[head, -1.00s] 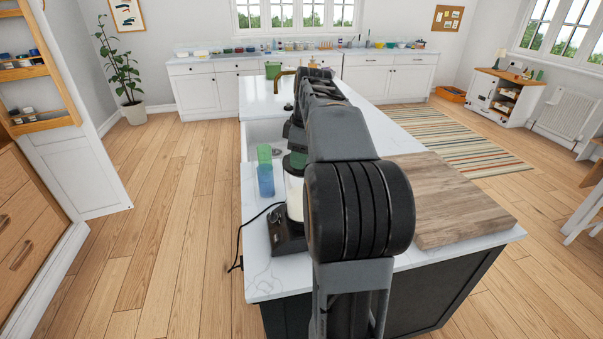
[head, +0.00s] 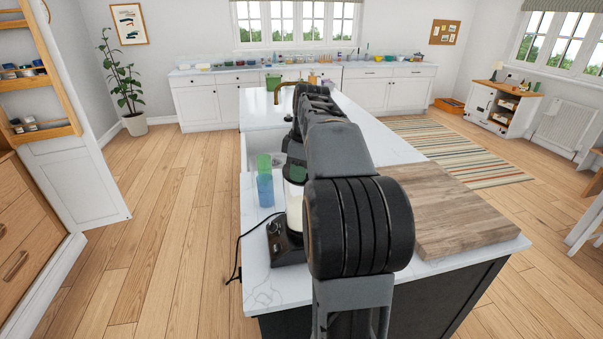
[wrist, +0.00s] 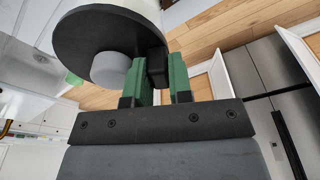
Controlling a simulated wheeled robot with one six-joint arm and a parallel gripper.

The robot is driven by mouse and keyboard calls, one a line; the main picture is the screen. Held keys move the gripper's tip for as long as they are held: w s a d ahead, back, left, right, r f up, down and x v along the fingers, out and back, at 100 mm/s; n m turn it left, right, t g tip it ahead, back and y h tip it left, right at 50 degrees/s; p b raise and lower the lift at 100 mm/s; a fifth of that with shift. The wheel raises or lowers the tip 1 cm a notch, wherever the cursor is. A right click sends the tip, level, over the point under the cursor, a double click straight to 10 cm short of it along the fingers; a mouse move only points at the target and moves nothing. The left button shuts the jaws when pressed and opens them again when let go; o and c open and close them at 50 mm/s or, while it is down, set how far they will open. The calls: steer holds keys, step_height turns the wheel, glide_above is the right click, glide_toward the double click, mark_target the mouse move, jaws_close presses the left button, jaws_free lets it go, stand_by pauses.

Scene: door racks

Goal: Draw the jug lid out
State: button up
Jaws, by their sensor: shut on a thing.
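In the wrist view, the jug lid (wrist: 80,37) is a black disc with a round grey knob (wrist: 110,69). My gripper (wrist: 164,65) has green finger pads, on either side of a dark part at the lid's edge, and is shut on it. A pale cylinder (wrist: 146,9) shows behind the disc. In the head view, the jug (head: 295,205) holds white contents and stands on a dark appliance base (head: 285,248) at the counter's left edge. I cannot tell whether the lid touches the jug.
A green cup (head: 263,162) and a blue cup (head: 265,190) stand left of the jug. A wooden board (head: 450,210) lies right of my arm on the white island. A cord (head: 240,250) hangs over the island's left edge. Open floor lies to the left.

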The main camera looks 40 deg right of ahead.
steer(key=shift+r, duration=0.2)
jaws_close()
steer(key=shift+r+p, duration=2.1)
steer(key=shift+p, duration=0.05)
